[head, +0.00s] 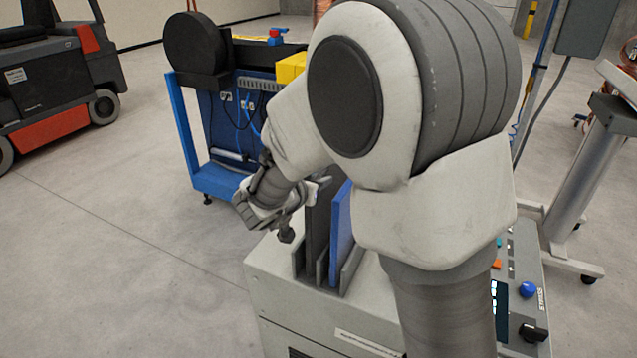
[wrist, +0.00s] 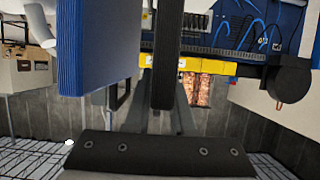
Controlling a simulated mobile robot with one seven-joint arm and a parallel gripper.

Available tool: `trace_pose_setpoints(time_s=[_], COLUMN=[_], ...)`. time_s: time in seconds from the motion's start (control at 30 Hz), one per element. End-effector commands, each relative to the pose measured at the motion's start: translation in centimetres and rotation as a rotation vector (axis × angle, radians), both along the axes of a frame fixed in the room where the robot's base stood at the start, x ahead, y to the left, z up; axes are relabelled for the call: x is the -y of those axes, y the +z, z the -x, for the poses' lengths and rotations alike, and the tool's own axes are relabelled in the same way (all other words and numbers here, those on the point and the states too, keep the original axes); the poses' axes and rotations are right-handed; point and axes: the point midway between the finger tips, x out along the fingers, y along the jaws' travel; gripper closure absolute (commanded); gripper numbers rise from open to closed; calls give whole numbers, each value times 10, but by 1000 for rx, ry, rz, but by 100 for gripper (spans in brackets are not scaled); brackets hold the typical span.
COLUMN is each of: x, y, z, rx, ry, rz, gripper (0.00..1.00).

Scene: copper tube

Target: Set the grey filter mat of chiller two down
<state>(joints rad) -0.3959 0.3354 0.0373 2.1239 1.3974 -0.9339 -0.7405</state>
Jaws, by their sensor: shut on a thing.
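The dark grey filter mat (head: 318,232) stands upright beside the blue mat (head: 341,235), at the slotted holder (head: 352,266) on the pale cabinet. My gripper (head: 306,200) is shut on the grey mat at its upper left part; my arm hides part of this area. In the wrist view the grey mat (wrist: 168,60) shows edge-on, upright in the middle, with the blue mat (wrist: 95,45) apart from it to the left. I cannot tell whether the grey mat's lower edge touches the holder's floor.
A blue-framed machine (head: 215,180) stands behind at the left. A control panel (head: 520,290) with buttons is on the cabinet's right. A forklift (head: 60,85) stands at far left. The floor (head: 120,240) between is clear.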

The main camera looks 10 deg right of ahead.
Motion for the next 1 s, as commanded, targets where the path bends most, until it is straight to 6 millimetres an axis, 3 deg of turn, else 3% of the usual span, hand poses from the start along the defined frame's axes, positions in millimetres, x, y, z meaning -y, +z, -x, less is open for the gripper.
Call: trace_pose_setpoints(time_s=[0.4, 0.43, 0.6, 1.0], x=[0, 0, 0, -3], y=[-6, -7, -6, 1], z=[0, 0, 0, 4], rx=[2, 1, 1, 3], ry=[0, 0, 0, 1], rz=[2, 1, 1, 0], gripper=[100, 76, 48, 48])
